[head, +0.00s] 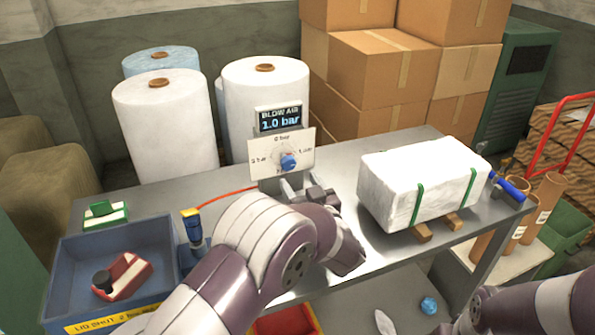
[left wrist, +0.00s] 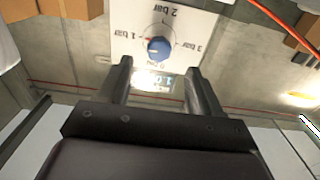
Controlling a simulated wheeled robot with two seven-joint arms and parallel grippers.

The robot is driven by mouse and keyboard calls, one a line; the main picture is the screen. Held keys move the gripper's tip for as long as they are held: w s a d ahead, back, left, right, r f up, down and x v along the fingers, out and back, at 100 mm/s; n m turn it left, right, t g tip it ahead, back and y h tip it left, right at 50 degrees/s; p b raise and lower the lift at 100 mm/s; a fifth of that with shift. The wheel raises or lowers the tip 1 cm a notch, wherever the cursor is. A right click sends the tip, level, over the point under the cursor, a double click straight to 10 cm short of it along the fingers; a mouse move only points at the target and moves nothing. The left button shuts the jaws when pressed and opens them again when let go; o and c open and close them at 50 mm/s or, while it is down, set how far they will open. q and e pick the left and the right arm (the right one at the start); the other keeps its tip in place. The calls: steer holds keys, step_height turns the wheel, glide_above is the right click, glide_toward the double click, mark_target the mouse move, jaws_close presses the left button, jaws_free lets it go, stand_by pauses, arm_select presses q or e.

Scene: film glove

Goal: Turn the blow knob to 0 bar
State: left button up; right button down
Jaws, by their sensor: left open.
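The blow knob (head: 288,161) is a blue round knob on a white plate (head: 304,140) with bar marks around it. The display (head: 280,118) above it reads "BLOW AIR 1.0 bar". My left gripper (head: 300,187) is just below and in front of the knob, open. In the left wrist view the knob (left wrist: 159,48) lies just beyond and between the spread fingers of the gripper (left wrist: 158,68), apart from them. The plate (left wrist: 192,22) shows upside down there. The lower plate mark is hidden in the head view. My right gripper does not show, only part of the right arm.
A blue bin (head: 75,250) with a red-and-white tool (head: 122,275) stands left. A blue-and-yellow tool (head: 193,230) is beside my arm. Rolls (head: 165,125) and cartons (head: 375,70) stand behind.

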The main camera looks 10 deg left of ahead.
mark_target(290, 166)
arm_select(q)
steer(key=x, duration=0.9)
steer(key=shift+w+p, duration=0.1)
steer(key=shift+p, duration=0.25)
steer(key=c, duration=1.1)
